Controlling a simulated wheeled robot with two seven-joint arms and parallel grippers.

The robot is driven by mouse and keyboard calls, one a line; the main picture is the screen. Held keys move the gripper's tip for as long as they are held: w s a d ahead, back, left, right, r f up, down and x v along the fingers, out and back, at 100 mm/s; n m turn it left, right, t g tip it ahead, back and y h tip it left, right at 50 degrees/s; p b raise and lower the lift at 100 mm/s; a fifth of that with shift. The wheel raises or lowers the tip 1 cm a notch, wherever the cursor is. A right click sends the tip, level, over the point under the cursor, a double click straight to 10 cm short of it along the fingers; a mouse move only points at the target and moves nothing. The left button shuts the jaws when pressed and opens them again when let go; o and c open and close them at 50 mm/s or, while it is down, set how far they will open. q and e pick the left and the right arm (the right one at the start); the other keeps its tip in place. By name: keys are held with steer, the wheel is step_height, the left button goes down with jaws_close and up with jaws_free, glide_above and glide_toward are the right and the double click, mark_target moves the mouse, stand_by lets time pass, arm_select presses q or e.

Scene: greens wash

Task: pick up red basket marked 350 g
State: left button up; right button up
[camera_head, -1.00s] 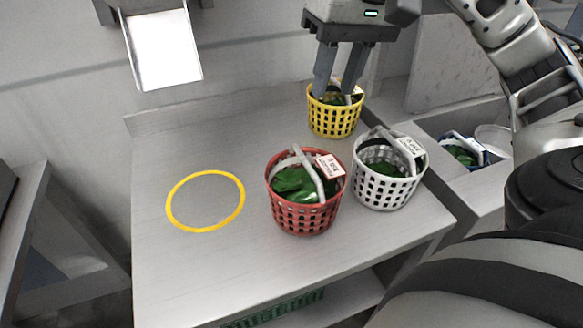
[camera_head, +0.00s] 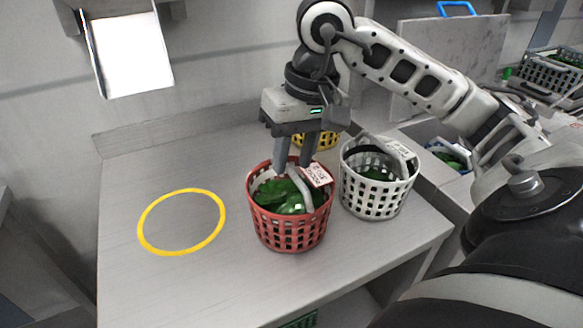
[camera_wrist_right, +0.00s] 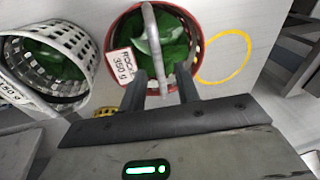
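The red basket (camera_head: 290,232) stands upright on the grey table, with green leaves inside, a grey handle and a white tag. The tag (camera_wrist_right: 122,66) shows 350 g in the right wrist view, where the basket (camera_wrist_right: 198,22) is at top centre. My right gripper (camera_head: 293,170) points down over the basket's back part. Its fingers (camera_wrist_right: 161,84) are open, apart on either side of the handle (camera_wrist_right: 155,45). I cannot tell whether they touch it. My left gripper is not in view.
A white basket (camera_head: 372,195) stands close right of the red one. A yellow basket (camera_head: 322,139) is behind, partly hidden by my gripper. A yellow ring (camera_head: 148,240) marks clear table at left. A blue-rimmed basket (camera_head: 447,153) sits at right.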

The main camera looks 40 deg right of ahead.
mark_target(291, 168)
steer(key=f, duration=0.3)
steer(key=shift+w+a+f, duration=0.15)
steer(key=shift+w+f, duration=0.15)
jaws_close()
steer(key=shift+r, duration=0.1)
stand_by(1.1)
